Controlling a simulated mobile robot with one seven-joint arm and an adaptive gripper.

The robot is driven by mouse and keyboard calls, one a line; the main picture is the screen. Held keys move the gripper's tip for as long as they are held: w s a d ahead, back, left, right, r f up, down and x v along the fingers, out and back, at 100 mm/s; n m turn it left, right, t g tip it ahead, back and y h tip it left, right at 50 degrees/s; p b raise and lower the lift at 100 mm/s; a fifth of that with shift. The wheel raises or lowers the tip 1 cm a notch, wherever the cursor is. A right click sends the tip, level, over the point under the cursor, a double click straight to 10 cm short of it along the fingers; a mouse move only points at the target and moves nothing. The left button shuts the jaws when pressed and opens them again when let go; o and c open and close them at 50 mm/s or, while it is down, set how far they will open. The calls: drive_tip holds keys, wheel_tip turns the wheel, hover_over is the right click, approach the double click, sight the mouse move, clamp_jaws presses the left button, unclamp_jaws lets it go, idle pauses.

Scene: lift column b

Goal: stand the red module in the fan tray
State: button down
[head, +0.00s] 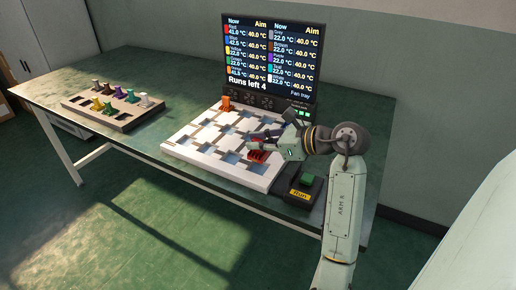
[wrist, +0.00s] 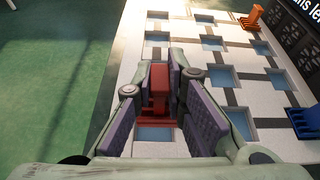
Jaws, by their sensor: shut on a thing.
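The red module (head: 258,156) is upright at the near right part of the white fan tray (head: 180,148). My gripper (head: 262,146) is shut on its upper part. In the wrist view the red module (wrist: 159,88) stands between the two purple-padded jaws (wrist: 163,85), its wider foot over a blue-floored opening of the tray. I cannot tell whether the foot rests in the opening or hangs just above it. An orange module (head: 226,103) stands at the tray's far left corner. A blue module (wrist: 305,122) stands at the right in the wrist view, mostly behind my gripper in the head view.
The screen (head: 272,58) behind the tray reads "Runs left 4", with red at 41.0 °C and aim 40.0 °C. A rack (head: 120,122) with several coloured modules lies at the left of the table. A green Run button (head: 308,180) is right of the tray.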

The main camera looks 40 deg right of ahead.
sight(265, 156)
wheel_tip(265, 156, down, 3)
drive_tip(key=shift+p, duration=0.5)
drive_tip(key=shift+a+f+b, duration=0.1)
drive_tip(key=shift+f+b, duration=0.5)
drive_tip(key=shift+b, duration=0.45)
drive_tip(key=c, duration=1.6)
unclamp_jaws()
drive_tip(key=shift+c, duration=0.2)
